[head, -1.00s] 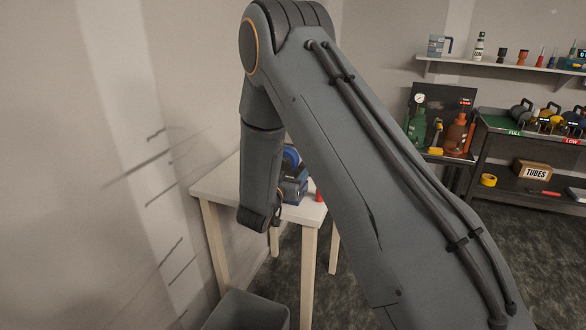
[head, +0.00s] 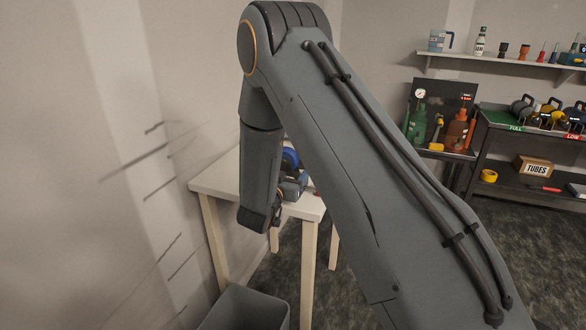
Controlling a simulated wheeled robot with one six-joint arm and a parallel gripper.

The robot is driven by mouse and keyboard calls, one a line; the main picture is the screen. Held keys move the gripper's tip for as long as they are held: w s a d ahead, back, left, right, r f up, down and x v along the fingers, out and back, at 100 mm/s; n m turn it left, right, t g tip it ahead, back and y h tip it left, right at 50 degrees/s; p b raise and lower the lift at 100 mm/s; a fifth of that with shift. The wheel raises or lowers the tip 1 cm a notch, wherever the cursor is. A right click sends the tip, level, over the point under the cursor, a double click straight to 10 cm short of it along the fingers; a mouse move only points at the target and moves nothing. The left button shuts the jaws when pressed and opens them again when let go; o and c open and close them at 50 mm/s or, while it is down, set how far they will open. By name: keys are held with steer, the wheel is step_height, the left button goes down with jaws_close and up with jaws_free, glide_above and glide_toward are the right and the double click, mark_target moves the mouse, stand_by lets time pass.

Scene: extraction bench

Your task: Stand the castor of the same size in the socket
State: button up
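My gripper (head: 277,213) is small and mostly hidden behind the end of my forearm, over the near side of a small white table (head: 228,181). I cannot see its fingertips clearly or whether it holds anything. A blue, rounded thing (head: 290,158) and a dark blue-grey thing (head: 294,187) show on the table between my arm links, partly covered. A sliver of a red thing (head: 317,194) shows at the edge of my arm. I cannot make out a castor or a socket among them.
A grey bin (head: 245,309) stands on the floor before the table. A wall is close on the left. At the right are a dark rack (head: 520,170) with a TUBES box (head: 533,167), yellow tape (head: 488,175), and a wall shelf (head: 500,62). Open carpet lies between.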

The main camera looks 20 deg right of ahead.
mark_target(288, 169)
steer(key=o, duration=0.4)
steer(key=shift+s+a, duration=0.1)
steer(key=b+v, duration=0.1)
steer(key=v, duration=0.6)
steer(key=shift+s+a, duration=0.15)
steer(key=shift+s, duration=0.05)
steer(key=shift+r, duration=0.1)
